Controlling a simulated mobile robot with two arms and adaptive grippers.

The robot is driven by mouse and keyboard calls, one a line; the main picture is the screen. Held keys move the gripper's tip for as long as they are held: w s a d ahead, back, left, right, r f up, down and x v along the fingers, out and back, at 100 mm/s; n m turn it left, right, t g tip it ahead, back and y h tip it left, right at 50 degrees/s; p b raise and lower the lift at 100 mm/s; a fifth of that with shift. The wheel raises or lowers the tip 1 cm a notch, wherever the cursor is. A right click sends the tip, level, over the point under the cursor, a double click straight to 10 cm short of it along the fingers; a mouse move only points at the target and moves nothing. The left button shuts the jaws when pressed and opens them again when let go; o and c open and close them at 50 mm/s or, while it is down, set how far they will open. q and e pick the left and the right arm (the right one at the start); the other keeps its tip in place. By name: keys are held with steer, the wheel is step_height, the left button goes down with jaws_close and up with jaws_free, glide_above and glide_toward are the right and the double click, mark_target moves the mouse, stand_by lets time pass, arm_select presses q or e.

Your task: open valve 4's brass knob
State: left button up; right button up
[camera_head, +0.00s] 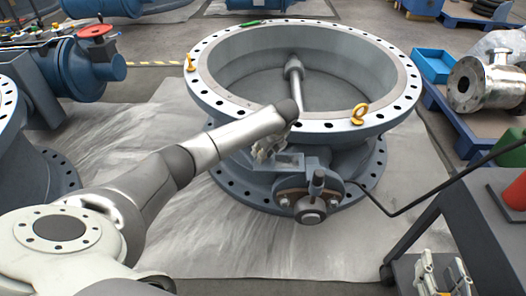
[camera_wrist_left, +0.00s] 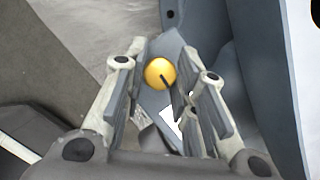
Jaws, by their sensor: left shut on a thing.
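The large grey butterfly valve (camera_head: 226,110) lies with its wide bolted ring facing up in the middle of the head view. No number is readable on it. The round brass knob (camera_wrist_left: 159,72) with a dark line across it sits on a grey bracket in the left wrist view. It is hidden behind my left arm and gripper in the head view. My left gripper (camera_head: 268,150) is down at the valve's side bracket.
A black bent lever (camera_head: 430,190) reaches right from the valve's gearbox (camera_head: 308,205). Yellow eye bolts (camera_head: 359,114) stand on the ring. A dark cart (camera_head: 480,225) is at the right. Other blue valves (camera_head: 85,65) stand at the left. Pale sheeting covers the floor.

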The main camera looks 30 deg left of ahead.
stand_by(0.3)
arm_select(q)
steer(key=o, duration=1)
steer(key=v, duration=1.2)
